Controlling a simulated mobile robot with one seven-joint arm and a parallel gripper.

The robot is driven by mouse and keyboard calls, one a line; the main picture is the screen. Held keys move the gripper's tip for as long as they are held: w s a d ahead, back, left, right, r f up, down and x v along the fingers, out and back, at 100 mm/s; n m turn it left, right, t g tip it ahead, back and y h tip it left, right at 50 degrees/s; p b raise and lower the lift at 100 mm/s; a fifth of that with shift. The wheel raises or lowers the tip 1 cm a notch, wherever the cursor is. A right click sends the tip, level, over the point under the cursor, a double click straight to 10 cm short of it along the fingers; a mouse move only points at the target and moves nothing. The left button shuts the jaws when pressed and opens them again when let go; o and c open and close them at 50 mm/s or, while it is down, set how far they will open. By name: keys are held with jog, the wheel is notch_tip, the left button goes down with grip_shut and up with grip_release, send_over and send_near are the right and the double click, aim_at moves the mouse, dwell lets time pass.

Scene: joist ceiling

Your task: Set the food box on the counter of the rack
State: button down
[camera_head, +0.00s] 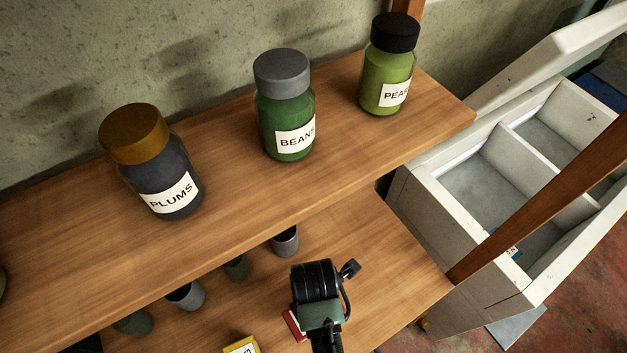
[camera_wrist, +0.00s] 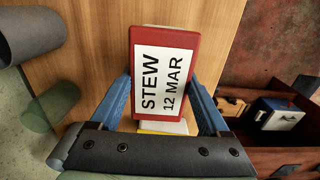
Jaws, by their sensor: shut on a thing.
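The food box is red with a white label reading "STEW 12 MAR". It fills the middle of the wrist view (camera_wrist: 165,50), between the two blue fingers of my gripper (camera_wrist: 163,95), which is shut on it. In the head view a red edge of the box (camera_head: 294,325) shows beside my dark wrist, which hides the fingers. The rack's lower wooden board (camera_head: 390,262) lies beneath my wrist, and the wood also shows behind the box in the wrist view (camera_wrist: 100,40). I cannot tell whether the box touches the wood.
A yellow box (camera_head: 241,346) is left of the red one. Grey and green cups (camera_head: 286,241) line the lower board's back. An open white chest (camera_head: 450,235) stands right.

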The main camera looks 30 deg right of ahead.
jog(key=shift+f, duration=1.65)
jog(key=shift+f, duration=0.1)
grip_release()
notch_tip(320, 180, up, 12)
jog(key=shift+r, duration=0.1)
jog(key=shift+s, duration=0.1)
